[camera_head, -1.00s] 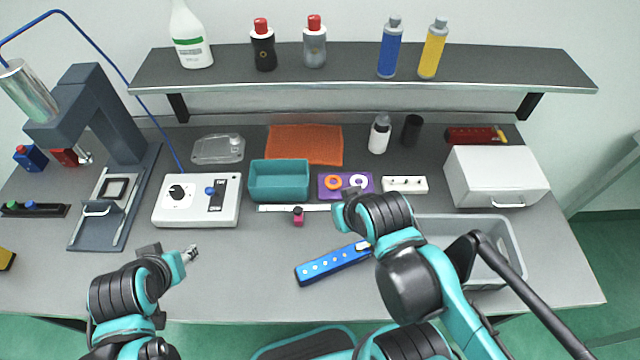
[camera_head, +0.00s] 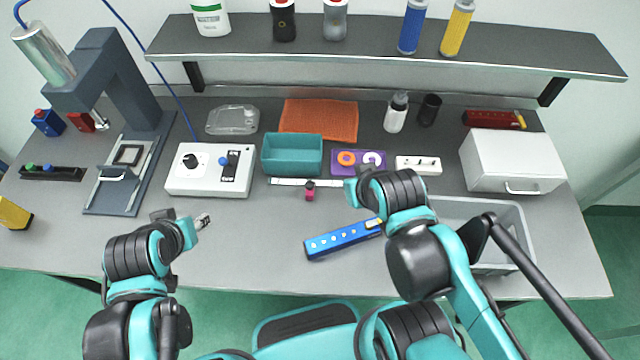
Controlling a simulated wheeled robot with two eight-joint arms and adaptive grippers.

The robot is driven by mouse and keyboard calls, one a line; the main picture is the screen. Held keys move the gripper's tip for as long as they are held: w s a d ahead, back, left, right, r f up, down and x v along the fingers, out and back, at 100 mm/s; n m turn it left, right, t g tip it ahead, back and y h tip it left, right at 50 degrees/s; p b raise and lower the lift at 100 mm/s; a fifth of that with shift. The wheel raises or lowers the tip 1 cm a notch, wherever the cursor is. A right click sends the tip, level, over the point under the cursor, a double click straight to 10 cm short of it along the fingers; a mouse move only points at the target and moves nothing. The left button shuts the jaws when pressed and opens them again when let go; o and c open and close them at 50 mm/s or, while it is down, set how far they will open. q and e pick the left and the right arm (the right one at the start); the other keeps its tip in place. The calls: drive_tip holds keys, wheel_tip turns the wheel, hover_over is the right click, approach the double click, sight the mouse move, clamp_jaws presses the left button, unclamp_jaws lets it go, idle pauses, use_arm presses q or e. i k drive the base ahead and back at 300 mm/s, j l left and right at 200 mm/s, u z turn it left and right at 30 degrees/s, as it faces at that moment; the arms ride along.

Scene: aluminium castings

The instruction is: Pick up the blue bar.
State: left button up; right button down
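The blue bar (camera_head: 338,241) lies slantwise on the grey table, in front of the teal bin, with a row of pale dots along its top. Its right end runs up to my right arm, where a small yellowish tip shows. My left gripper (camera_head: 203,220) is over the table's left part, in front of the white control box and well apart from the bar. Its fingertips are too small to judge.
The teal bin (camera_head: 265,160), purple plate (camera_head: 336,170) and white control box (camera_head: 235,188) stand behind the bar. A grey tray (camera_head: 518,225) lies right, partly behind my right arm. A dark press (camera_head: 110,75) stands left. The table between my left gripper and the bar is clear.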

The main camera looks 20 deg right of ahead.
sight(329, 243)
drive_tip(key=k+z, duration=0.35)
drive_tip(key=k+l+z, duration=0.15)
drive_tip(key=k+z, duration=0.15)
drive_tip(key=j+z, duration=0.4)
drive_tip(key=i+j+z, duration=0.1)
drive_tip(key=z, duration=0.35)
drive_tip(key=j+z, duration=0.4)
drive_tip(key=k+j+z, duration=0.1)
drive_tip(key=j+z, duration=0.15)
drive_tip(key=z, duration=0.2)
drive_tip(key=k+j, duration=0.1)
drive_tip(key=j, duration=0.25)
